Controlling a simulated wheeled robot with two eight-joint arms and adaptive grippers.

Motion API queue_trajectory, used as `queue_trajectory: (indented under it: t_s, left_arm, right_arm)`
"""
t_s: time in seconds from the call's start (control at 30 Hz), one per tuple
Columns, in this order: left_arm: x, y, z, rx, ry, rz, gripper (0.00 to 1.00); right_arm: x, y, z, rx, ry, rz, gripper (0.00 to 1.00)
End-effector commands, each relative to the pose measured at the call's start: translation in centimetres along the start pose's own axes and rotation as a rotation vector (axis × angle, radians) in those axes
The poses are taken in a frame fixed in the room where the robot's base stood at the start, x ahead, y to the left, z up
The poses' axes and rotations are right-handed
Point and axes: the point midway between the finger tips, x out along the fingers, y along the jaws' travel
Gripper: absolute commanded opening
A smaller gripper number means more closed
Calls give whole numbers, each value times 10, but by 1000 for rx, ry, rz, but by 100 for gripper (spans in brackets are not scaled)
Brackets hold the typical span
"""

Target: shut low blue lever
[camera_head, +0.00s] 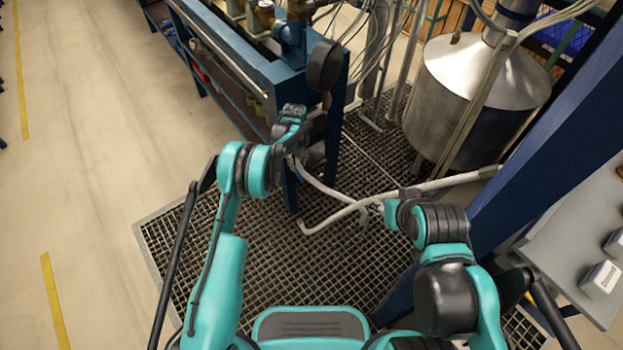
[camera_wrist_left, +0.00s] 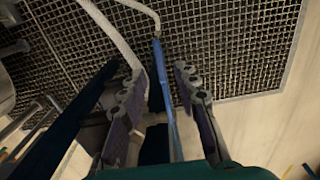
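A slim blue lever (camera_wrist_left: 162,75) runs lengthwise between the two fingers of my left gripper (camera_wrist_left: 160,78) in the left wrist view. The fingers stand apart, one on each side of it, with a visible gap at least at the tips. In the head view my left gripper (camera_head: 300,155) is beside the front leg of the blue bench, and the lever cannot be made out there. My right gripper (camera_head: 375,208) is over the floor grating by a pale pipe, small and partly hidden, so its fingers are unclear.
The blue bench (camera_head: 240,55) with pipes and a round black part (camera_head: 324,65) stands ahead. Pale hoses (camera_head: 330,190) cross above the floor grating (camera_head: 270,260). A steel tank (camera_head: 470,90) stands at the back right. A blue post (camera_head: 550,150) and a grey panel (camera_head: 575,250) are at the right.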

Motion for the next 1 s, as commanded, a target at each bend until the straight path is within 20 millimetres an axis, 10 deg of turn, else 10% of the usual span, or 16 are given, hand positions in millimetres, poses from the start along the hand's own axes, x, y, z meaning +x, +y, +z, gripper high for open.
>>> queue_trajectory:
  t_s: [0.4,0.77,0.9,1.0]
  left_arm:
    - [65,1,1,2,-2,0,31]
    - [71,1,1,2,-2,0,31]
    - [71,1,1,2,-2,0,0]
    - [71,1,1,2,-2,0,0]
  right_arm:
    - [23,0,16,0,0,0,40]
    - [24,0,17,0,0,0,40]
    - [24,0,17,0,0,0,40]
    - [24,0,17,0,0,0,40]
